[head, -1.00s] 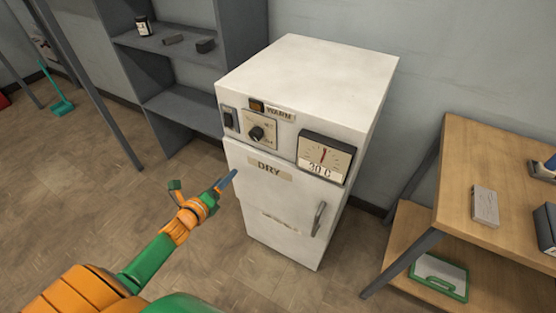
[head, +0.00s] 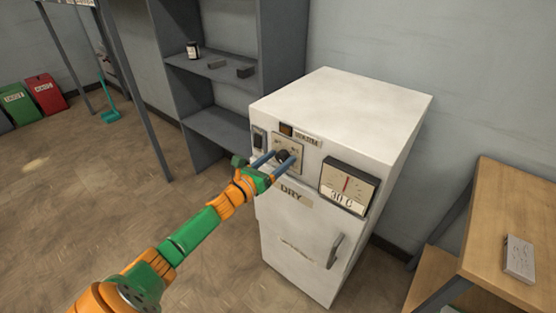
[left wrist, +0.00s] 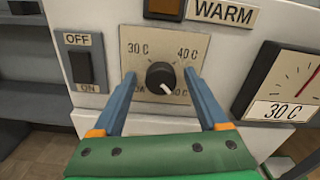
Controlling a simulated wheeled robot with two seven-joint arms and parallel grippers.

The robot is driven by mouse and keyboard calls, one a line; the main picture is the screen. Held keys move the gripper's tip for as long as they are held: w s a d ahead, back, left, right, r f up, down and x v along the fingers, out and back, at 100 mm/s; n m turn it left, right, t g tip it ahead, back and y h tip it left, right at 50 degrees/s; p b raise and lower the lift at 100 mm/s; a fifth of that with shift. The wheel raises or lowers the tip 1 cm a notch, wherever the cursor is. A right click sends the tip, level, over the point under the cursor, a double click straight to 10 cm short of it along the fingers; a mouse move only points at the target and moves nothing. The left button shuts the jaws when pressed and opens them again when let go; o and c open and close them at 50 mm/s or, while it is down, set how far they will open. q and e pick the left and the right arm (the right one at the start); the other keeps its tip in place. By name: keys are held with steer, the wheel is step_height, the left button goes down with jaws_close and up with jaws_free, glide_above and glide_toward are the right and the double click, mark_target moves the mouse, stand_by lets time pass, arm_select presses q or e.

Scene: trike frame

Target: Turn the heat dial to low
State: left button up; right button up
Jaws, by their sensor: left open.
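The heat dial is a round black knob (left wrist: 160,76) on a beige plate on the white DRY cabinet (head: 345,100). Its white mark points down and right, towards a partly hidden label. The plate reads 30 C at upper left and 40 C at upper right; the lower labels are partly covered by my fingers. In the head view the knob (head: 283,156) is partly hidden. My left gripper (head: 281,159) is open, with one blue finger on each side of the knob. Contact with it cannot be told. My right gripper is not in view.
An OFF/ON rocker switch (left wrist: 80,68) sits just left of the dial plate. An amber lamp (left wrist: 165,9) by a WARM label is above. A 30 C gauge (head: 349,186) is to the right. A grey shelf (head: 210,125) stands left, a wooden table (head: 510,210) right.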

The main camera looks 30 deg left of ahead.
arm_select(q)
jaws_close()
